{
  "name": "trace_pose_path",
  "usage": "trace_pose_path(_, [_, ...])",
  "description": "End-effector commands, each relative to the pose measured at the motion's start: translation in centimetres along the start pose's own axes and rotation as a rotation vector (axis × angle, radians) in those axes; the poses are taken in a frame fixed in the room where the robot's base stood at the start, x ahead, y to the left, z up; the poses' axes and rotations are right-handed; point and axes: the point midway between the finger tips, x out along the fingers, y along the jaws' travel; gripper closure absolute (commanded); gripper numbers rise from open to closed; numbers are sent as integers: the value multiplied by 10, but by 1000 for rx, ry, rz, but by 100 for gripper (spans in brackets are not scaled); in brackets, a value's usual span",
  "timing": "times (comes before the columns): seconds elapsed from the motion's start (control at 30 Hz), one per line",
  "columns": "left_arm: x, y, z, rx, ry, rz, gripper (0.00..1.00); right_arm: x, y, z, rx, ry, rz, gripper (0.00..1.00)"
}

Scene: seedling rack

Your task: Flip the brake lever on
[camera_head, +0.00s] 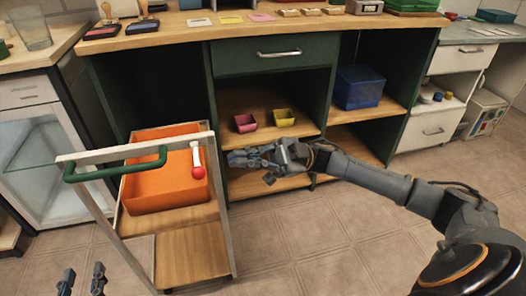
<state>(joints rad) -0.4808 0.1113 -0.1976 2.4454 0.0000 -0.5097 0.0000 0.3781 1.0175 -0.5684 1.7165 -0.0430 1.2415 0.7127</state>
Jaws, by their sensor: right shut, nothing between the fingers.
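The brake lever (196,158) is a short white bar with a red ball knob (198,172) at its lower end. It hangs down from the right side of the top frame of a metal cart (222,205). My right gripper (232,158) reaches in from the right with its fingers shut and empty. Its tips point left, a short way to the right of the knob, with a visible gap between them. My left gripper (82,280) shows only as two separated fingertips at the bottom left edge. It is open and empty, and the rest of it is out of view.
The cart has a green handle (115,164), an orange bin (160,195) and a wooden lower shelf (190,254). Behind it stands a green workbench (270,55) with pink (245,123) and yellow (284,117) pots and a blue crate (359,87). Tiled floor (320,240) is clear right of the cart.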

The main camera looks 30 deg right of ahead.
Motion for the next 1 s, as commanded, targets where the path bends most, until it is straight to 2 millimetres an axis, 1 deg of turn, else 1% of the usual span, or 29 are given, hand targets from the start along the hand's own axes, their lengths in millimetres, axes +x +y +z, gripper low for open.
trace_pose_path(0.03, [0, 0, 2, 0, -11, -1, 60, -11, 2, 0, 1, -3, 2, 100])
trace_pose_path(0.1, [-1, -1, 4, 1, -25, -2, 60, -22, 3, 0, 1, -3, 1, 100])
trace_pose_path(0.2, [-1, -1, 6, 1, -36, -2, 60, -34, 5, 0, 1, -2, 1, 100])
trace_pose_path(0.3, [-1, -1, 7, 1, -41, -3, 60, -40, 6, 0, 1, -1, 0, 100])
trace_pose_path(0.43, [-1, -1, 8, 1, -43, -3, 60, -43, 6, -1, 1, 0, -1, 100])
trace_pose_path(1.0, [-1, -1, 8, 0, -44, -1, 60, -42, 6, -1, 0, 0, -1, 100])
